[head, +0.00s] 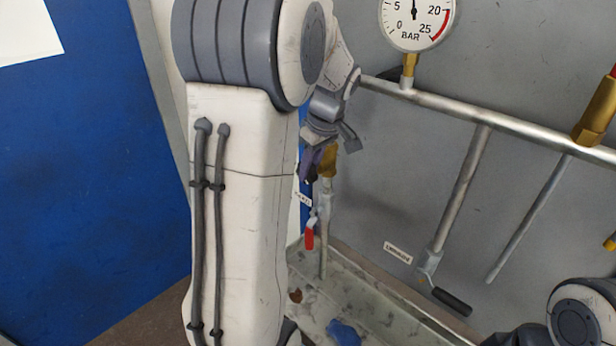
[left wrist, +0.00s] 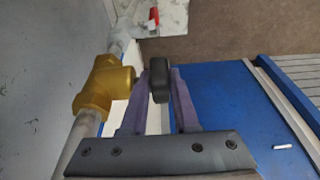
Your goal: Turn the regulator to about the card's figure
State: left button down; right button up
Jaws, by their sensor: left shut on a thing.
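The regulator has a brass body (left wrist: 105,86), seen at the left in the left wrist view, and a black knob (left wrist: 159,80). In the head view the brass body (head: 327,161) shows just below my left wrist. My left gripper (left wrist: 160,90) has its purple fingers on either side of the knob and is shut on it. In the head view the left gripper (head: 312,165) is partly hidden by my arm. No card figure is readable.
A grey pipe (head: 450,106) runs across the panel. A red-handled valve (head: 309,234) hangs below the regulator, above a dirty tray (head: 375,312). A black-handled lever (head: 452,301) is right of it. A white sheet (head: 25,32) is on the blue surface at top left.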

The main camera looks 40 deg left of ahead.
pick_arm(q)
jog(key=shift+y, duration=0.3)
jog(key=c, duration=0.9)
grip_release()
jog(key=shift+c, duration=0.2)
jog(key=b+v, duration=0.1)
jog(key=v, duration=0.9)
jog(key=shift+r, duration=0.25)
